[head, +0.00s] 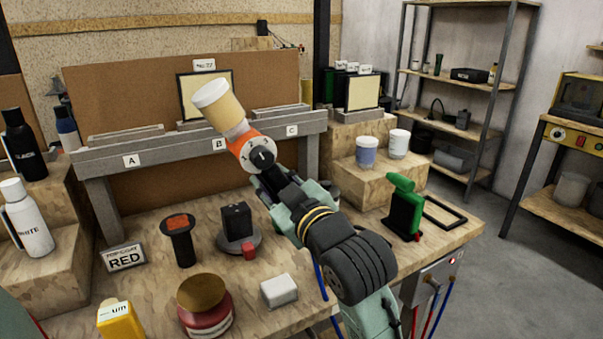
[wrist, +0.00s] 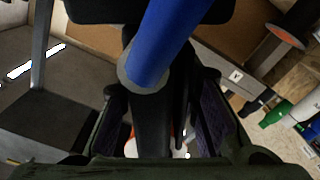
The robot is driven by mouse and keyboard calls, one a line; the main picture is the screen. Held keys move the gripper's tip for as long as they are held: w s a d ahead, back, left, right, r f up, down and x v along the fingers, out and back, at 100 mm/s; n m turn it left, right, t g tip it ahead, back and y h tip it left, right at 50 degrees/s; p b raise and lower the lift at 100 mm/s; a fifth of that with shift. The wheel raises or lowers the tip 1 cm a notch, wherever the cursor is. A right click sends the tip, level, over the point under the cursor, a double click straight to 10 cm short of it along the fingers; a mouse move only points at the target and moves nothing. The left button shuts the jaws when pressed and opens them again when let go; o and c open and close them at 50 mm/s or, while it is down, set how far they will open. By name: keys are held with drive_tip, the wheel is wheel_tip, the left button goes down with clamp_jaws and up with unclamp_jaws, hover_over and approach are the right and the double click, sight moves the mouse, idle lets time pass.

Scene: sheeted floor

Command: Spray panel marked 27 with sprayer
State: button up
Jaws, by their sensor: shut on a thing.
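The panel marked 27 (head: 186,96) is a cream sheet in a dark frame, upright at position B of the grey rack, with a "No. 27" tag (head: 204,65) above it. My gripper (head: 268,176) is shut on the sprayer (head: 245,142), which has an orange body and a cream cup with a white lid. The sprayer is raised in front of the rack and tilted to the left. Its cup hides part of the panel. In the wrist view the dark fingers (wrist: 160,125) close around the sprayer's handle, with a blue hose (wrist: 166,42) running from it.
Another panel (head: 363,91) stands on wooden steps at right, near two cups (head: 367,151). The bench holds a "TOP COAT RED" sign (head: 126,258), a round tin (head: 205,308), a white block (head: 279,290) and a green tool (head: 403,205). Bottles stand at left.

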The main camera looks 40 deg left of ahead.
drive_tip(key=s+a+b, duration=0.2)
drive_tip(key=s+a, duration=0.2)
drive_tip(key=s, duration=0.5)
drive_tip(key=shift+s+b, duration=0.4)
drive_tip(key=shift+r, duration=0.1)
